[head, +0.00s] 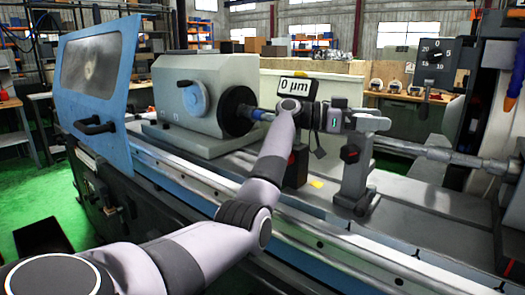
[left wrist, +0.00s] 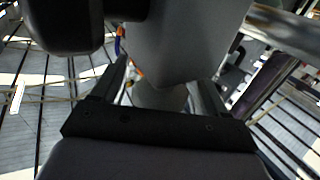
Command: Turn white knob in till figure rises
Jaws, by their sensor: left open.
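The display (head: 297,86) is a small pale panel with a dark frame and reads "0 µm". It stands just behind my left wrist in the head view. My left gripper (head: 338,119) is at a grey measuring stand (head: 356,172) over the machine bed. In the left wrist view my left gripper (left wrist: 163,88) is open, with one finger on each side of a pale grey rounded part (left wrist: 160,98). This part may be the white knob, but I cannot tell for sure. Contact with the fingers is not clear. In the head view my gripper hides that spot. My right gripper is not in view.
A grey headstock (head: 185,95) with a blue disc stands left of my arm. A blue hinged door (head: 98,90) is at far left. A horizontal shaft (head: 430,152) runs right of the stand. A dial plate (head: 437,58) hangs at upper right. The rails lie below my arm.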

